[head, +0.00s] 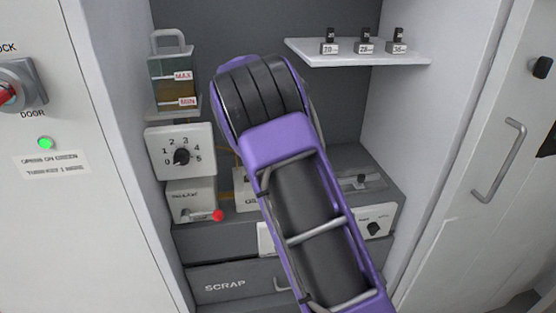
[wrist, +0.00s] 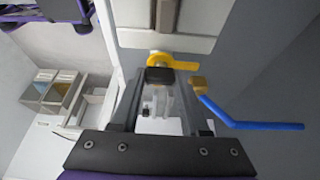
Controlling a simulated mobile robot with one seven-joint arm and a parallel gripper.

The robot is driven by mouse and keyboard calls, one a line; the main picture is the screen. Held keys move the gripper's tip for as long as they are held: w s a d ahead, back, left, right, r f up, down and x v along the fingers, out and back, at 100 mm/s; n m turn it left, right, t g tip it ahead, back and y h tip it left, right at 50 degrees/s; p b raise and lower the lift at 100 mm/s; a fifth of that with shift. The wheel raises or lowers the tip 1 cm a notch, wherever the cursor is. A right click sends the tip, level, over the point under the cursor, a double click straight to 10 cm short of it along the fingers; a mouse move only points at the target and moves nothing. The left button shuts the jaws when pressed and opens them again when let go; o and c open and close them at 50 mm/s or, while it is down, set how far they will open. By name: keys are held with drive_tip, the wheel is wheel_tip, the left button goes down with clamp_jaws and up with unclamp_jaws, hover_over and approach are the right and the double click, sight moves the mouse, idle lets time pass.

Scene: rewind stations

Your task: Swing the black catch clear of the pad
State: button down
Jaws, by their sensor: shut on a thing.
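In the wrist view my gripper (wrist: 160,82) has its two grey fingers on either side of a small black block, which looks like the black catch (wrist: 160,75). The fingertips are closed on it. A yellow lever (wrist: 182,64) with a round hub sits just behind the block and points right. A pale panel (wrist: 130,38) with a grey strip lies beyond it. I cannot tell which surface is the pad. In the head view my purple arm covers the middle of the bay, and my gripper and the catch are hidden.
In the wrist view a blue bent rod (wrist: 245,125) with a brass end is close to the right finger. In the head view a dial box (head: 198,140), a red-knobbed lever (head: 217,215) and a tagged shelf (head: 350,54) surround my arm. A scrap drawer (head: 245,285) is below.

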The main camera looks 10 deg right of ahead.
drive_tip(key=shift+c, duration=2)
unclamp_jaws()
drive_tip(key=shift+r, duration=0.1)
drive_tip(key=v, duration=0.7)
drive_tip(key=shift+r+p, duration=0.2)
drive_tip(key=shift+p, duration=0.25)
drive_tip(key=shift+a, duration=0.1)
